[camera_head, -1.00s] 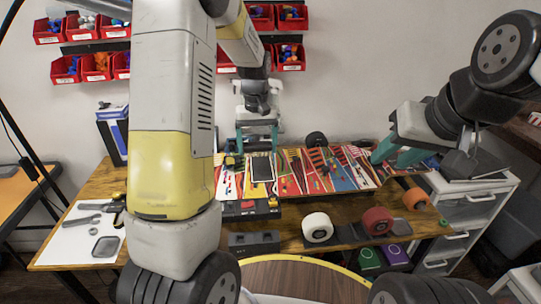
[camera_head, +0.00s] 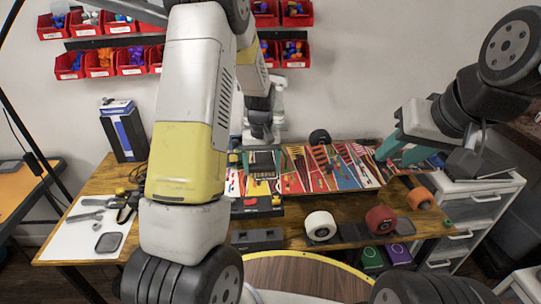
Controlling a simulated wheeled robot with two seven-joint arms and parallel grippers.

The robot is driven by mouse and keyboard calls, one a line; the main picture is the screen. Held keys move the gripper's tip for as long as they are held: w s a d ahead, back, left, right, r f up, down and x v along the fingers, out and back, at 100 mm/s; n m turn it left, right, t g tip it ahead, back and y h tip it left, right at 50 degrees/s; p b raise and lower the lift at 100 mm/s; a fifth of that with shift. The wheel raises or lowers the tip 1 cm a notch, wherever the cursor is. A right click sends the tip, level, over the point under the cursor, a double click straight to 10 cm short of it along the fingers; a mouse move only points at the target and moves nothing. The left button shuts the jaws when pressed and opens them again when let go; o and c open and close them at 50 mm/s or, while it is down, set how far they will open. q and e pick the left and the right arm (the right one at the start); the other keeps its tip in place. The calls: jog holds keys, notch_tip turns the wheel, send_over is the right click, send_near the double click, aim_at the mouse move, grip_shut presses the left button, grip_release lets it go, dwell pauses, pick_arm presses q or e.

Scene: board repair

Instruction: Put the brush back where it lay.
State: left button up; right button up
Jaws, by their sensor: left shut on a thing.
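A dark flat item (camera_head: 262,161) lies below my left gripper. A white mat (camera_head: 80,238) with tools lies left. Red bins (camera_head: 99,63) hang on the wall.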

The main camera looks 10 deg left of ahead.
aim_at(262, 165)
pick_arm(q)
jog(key=shift+f, duration=0.1)
jog(key=o, duration=1.5)
jog(key=shift+o, duration=0.2)
notch_tip(262, 165, up, 12)
jog(key=s+r+m+t+h, duration=0.2)
jog(key=s+r+t, duration=0.1)
jog(key=s+r, duration=0.9)
jog(key=s+d+r+m+t, duration=0.1)
jog(key=s+d+r+t, duration=0.1)
jog(key=s, duration=1)
jog(key=shift+r+m+t, duration=0.2)
jog(key=shift+m+t, duration=0.2)
jog(key=shift+t, duration=0.2)
jog(key=shift+s+d, duration=0.1)
